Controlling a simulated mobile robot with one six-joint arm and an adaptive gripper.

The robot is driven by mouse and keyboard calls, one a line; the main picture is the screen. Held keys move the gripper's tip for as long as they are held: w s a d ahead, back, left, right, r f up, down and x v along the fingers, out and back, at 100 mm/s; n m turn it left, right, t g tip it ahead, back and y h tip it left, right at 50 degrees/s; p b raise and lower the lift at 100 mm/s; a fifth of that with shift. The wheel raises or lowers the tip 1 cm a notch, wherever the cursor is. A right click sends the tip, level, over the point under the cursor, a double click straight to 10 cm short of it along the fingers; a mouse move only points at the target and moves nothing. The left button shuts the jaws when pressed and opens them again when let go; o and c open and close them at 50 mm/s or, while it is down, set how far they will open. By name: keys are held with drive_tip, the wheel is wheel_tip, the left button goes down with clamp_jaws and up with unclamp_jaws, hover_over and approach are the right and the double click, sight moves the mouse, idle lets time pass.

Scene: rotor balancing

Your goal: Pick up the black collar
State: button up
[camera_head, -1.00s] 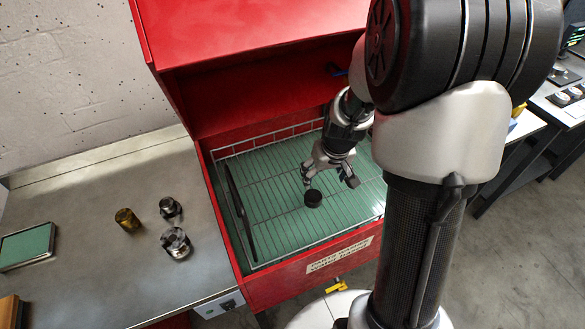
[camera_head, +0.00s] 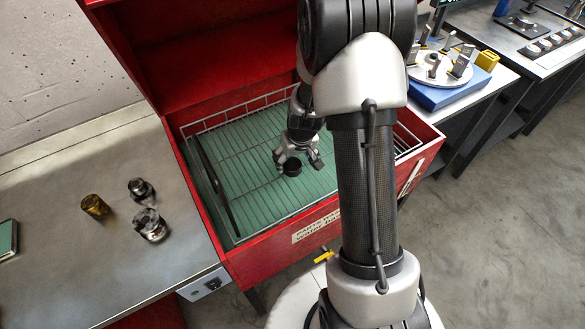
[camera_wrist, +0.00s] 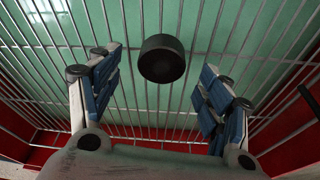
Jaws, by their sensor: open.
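The black collar (camera_head: 292,167) is a short dark cylinder on the wire rack (camera_head: 240,150) inside the red cabinet. In the wrist view the black collar (camera_wrist: 162,59) shows at upper centre, beyond the fingertips and roughly midway between them. My gripper (camera_head: 298,163) is above and around the collar in the head view, with its fingers spread. In the wrist view my gripper (camera_wrist: 160,75) is open and empty, its blue-padded fingers apart on both sides. I cannot tell the exact height of the fingertips over the collar.
The cabinet's red front wall (camera_head: 290,240) and the rack's wire rim bound the space. A dark rod (camera_head: 212,180) lies along the rack's left side. Several small metal parts, including a brass cylinder (camera_head: 95,206), stand on the steel bench (camera_head: 80,270) to the left.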

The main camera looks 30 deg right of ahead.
sight(293, 164)
drive_tip(key=b+x, duration=0.1)
drive_tip(key=x, duration=0.2)
drive_tip(key=shift+w+a+f, duration=0.1)
drive_tip(key=shift+w+f, duration=0.05)
drive_tip(key=shift+f, duration=0.2)
drive_tip(key=shift+r, duration=0.1)
drive_tip(key=shift+c, duration=0.4)
